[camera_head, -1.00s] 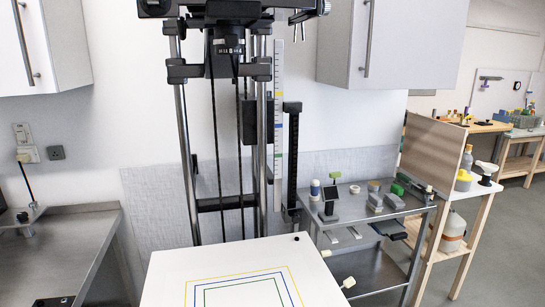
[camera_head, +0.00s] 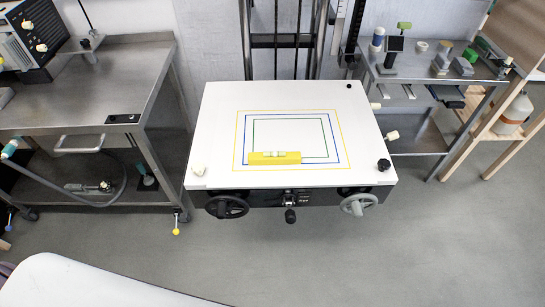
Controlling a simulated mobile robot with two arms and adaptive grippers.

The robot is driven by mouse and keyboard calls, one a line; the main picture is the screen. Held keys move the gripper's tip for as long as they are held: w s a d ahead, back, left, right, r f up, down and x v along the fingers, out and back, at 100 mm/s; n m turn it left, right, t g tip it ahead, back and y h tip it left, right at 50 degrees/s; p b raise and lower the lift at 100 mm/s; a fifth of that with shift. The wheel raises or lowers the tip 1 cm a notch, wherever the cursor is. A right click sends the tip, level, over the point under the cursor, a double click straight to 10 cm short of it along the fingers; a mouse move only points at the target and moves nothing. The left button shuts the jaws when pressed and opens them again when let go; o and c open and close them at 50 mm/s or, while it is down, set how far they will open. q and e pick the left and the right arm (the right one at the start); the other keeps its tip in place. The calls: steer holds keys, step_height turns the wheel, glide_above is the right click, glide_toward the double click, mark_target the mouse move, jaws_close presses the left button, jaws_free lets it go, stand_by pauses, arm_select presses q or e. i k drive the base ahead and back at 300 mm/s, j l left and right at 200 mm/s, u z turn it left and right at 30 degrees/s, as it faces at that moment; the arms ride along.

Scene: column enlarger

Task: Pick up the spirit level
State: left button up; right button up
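The spirit level (camera_head: 274,158) is a short yellow bar with a pale vial section on its top edge. It lies on the white baseboard (camera_head: 215,120) of the enlarger, across the lower part of the printed yellow, blue and green rectangles. Nothing touches it from above. Neither of my grippers shows in the head view, so whether they are open or shut is hidden.
Black handwheel (camera_head: 226,207) and grey handwheel (camera_head: 358,204) sit under the board's front edge, with knobs on its corners. A steel bench (camera_head: 90,85) stands left. A steel trolley (camera_head: 425,75) with small tools stands right.

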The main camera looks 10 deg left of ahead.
mark_target(274, 158)
steer(key=j+z, duration=0.2)
steer(key=j, duration=0.2)
steer(key=j+z, duration=0.25)
steer(key=j, duration=0.2)
steer(key=k+j+z, duration=0.2)
steer(key=j, duration=0.15)
steer(key=j+z, duration=0.2)
steer(key=j, duration=0.25)
steer(key=k+j+z, duration=0.2)
steer(key=j, duration=0.15)
steer(key=k+j+z, duration=0.25)
steer(key=i+j, duration=0.1)
